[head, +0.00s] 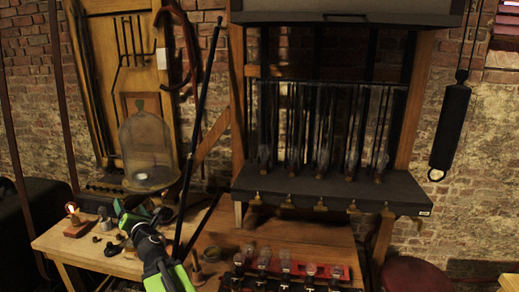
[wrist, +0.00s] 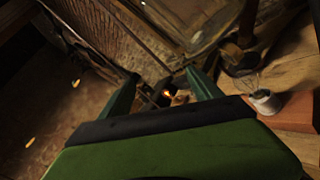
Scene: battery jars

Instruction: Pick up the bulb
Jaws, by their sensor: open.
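In the head view, a small bulb with a glowing orange filament (head: 71,208) stands on a wooden block (head: 78,228) at the table's left end. Several clear glass bulbs (head: 264,256) stand in a row at the front of the table. My green gripper (head: 135,206) is above the table, right of the lit bulb and apart from it. In the wrist view my gripper (wrist: 163,75) is open and looks empty. A small orange glow (wrist: 166,93) shows between the fingers; I cannot tell what it belongs to. A pale metal socket (wrist: 265,101) sits on a reddish block at the right.
A glass bell jar (head: 150,150) stands behind my gripper. A dark rod (head: 198,150) leans close on its right. Small dark parts (head: 112,249) lie on the table (head: 60,243). A dark shelf (head: 330,190) with hanging glass jars is at the right.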

